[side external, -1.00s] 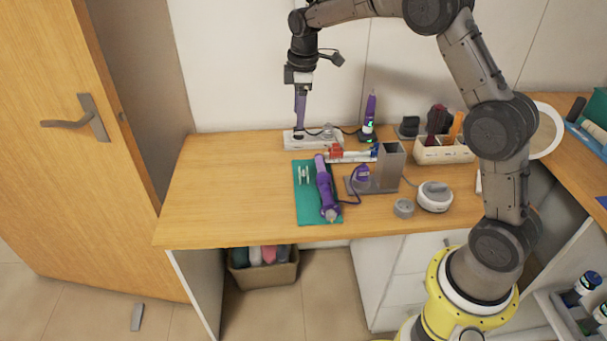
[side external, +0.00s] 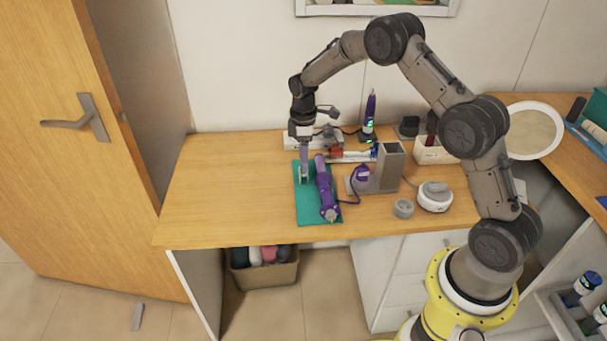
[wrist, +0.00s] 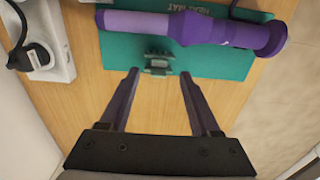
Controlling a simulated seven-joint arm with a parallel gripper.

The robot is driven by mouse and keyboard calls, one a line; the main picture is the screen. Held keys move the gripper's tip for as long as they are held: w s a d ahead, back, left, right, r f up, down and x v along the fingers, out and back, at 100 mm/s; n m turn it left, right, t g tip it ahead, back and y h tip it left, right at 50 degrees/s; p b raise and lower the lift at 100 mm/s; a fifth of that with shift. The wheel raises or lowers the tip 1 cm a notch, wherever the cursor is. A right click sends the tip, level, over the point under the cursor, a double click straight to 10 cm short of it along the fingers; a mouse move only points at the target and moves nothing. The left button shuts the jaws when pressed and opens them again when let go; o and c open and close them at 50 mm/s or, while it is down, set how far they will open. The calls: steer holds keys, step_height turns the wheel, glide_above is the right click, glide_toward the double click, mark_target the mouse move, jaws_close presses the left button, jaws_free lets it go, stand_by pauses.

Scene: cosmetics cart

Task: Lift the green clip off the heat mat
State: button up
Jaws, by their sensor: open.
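The teal heat mat (side external: 311,214) lies on the wooden table; its printed lettering shows in the wrist view (wrist: 222,66). The clip (wrist: 158,64), a small dark grey-green piece, sits on the mat near its edge. In the side view the clip is mostly hidden by my fingers. My gripper (wrist: 159,73) is open and empty, pointing down, its two purple fingers on either side of the clip's line in the wrist view. I cannot tell the exact height of the fingertips (side external: 304,177) above the mat.
A purple styling tool (side external: 325,190) lies on the mat right beside the clip; it also shows in the wrist view (wrist: 195,27). A white power strip (side external: 297,141) lies behind the mat. A grey holder (side external: 390,165) stands to the right. The table left of the mat is clear.

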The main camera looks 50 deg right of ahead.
steer(key=shift+f, duration=2.25)
jaws_close()
